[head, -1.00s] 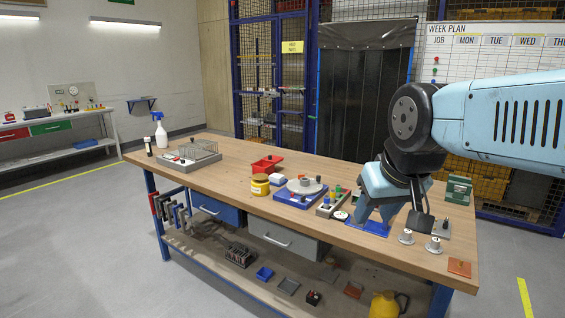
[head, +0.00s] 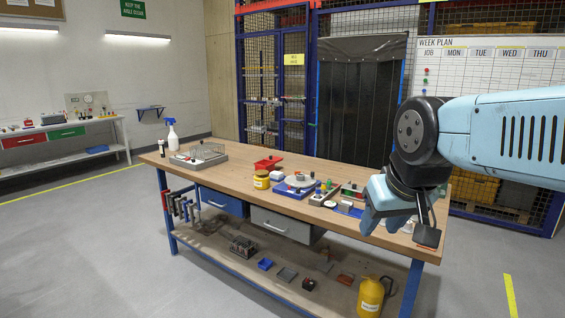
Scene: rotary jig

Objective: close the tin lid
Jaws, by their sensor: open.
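A small yellow tin (head: 261,180) with a pale label stands upright on the workbench, left of its middle. It is too small to tell whether its lid is shut, and I cannot be sure it is the task's tin. A red tray-like piece with a dark knob (head: 268,163) lies just behind it. My gripper (head: 384,222) is at the right, pointing down, open and apparently empty. In the picture it overlaps the bench's front right edge, well right of the yellow tin. My gripper and wrist hide much of the bench's right end.
A blue jig with a round grey plate (head: 299,181) stands right of the yellow tin, with a block of coloured knobs (head: 322,193) beside it. The bench top (head: 235,172) is clear between.

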